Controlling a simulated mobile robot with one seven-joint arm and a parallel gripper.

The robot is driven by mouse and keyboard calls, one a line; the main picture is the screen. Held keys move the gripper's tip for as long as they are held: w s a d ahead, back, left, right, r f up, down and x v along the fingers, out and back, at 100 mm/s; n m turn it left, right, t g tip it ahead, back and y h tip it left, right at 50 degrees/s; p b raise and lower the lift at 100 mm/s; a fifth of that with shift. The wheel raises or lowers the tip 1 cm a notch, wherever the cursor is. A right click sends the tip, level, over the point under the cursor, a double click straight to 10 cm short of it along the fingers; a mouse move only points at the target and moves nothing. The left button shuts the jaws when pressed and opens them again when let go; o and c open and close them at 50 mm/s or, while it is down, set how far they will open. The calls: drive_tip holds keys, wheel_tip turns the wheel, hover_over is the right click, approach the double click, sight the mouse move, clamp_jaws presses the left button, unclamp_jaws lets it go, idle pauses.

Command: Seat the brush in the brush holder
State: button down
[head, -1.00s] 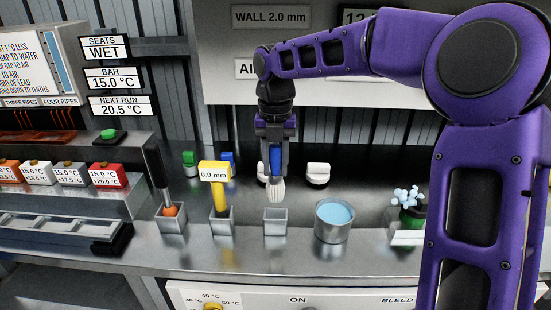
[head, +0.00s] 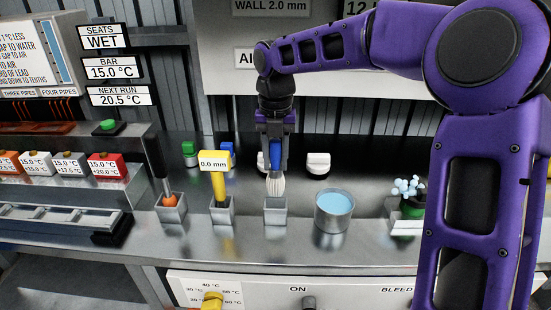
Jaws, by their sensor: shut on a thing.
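The brush has a blue handle and pale bristles (head: 276,184) that point down. My gripper (head: 275,143) is shut on the brush's blue handle and holds it upright. The brush holder is a small grey square metal cup (head: 276,212) on the steel counter. The brush is right above the holder, with its bristle ends at about the height of the holder's rim. Whether the tips are inside the cup I cannot tell.
To the left, a similar cup holds a yellow tool (head: 214,176) marked 0.0 mm, and another holds an orange-tipped tool (head: 168,199). A round metal pot of blue liquid (head: 334,207) stands close on the right. White knobs (head: 318,164) are behind.

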sight(275, 195)
drive_tip(key=shift+f, duration=0.1)
drive_tip(key=shift+f, duration=0.35)
drive_tip(key=shift+f, duration=0.15)
drive_tip(key=shift+f, duration=0.45)
drive_tip(key=shift+f, duration=0.1)
idle(0.4)
drive_tip(key=shift+f+b, duration=0.35)
drive_tip(key=shift+f, duration=1.3)
drive_tip(key=shift+f, duration=0.1)
drive_tip(key=shift+f+b, duration=0.4)
drive_tip(key=shift+f, duration=0.65)
